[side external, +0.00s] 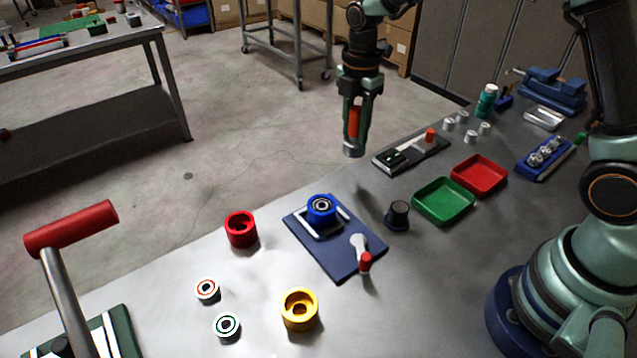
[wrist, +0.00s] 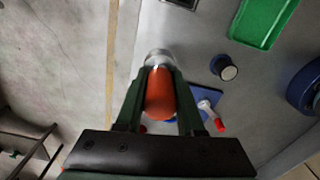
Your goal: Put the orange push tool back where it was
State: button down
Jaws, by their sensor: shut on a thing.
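The orange push tool (side external: 354,121) has an orange handle and a grey metal end. My gripper (side external: 355,138) is shut on its handle and holds it upright, metal end down, in the air beyond the bench's far edge in the side view. In the wrist view the tool (wrist: 160,95) sits between the two fingers of my gripper (wrist: 160,80). A small dark cylinder with a grey top (side external: 397,214) stands on the bench; it also shows in the wrist view (wrist: 225,68). I cannot tell which spot the tool came from.
A blue fixture plate (side external: 340,258) carries a blue cup with a bearing and a red-tipped clamp. A red cup (side external: 241,230), yellow cup (side external: 299,309), green tray (side external: 443,201), red tray (side external: 479,175) and flat grey device (side external: 405,155) stand around. Bare bench lies between them.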

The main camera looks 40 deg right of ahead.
notch_tip(320, 180, down, 9)
jog(key=shift+r, duration=0.15)
dwell(0.5)
jog(key=c, duration=0.5)
grip_release()
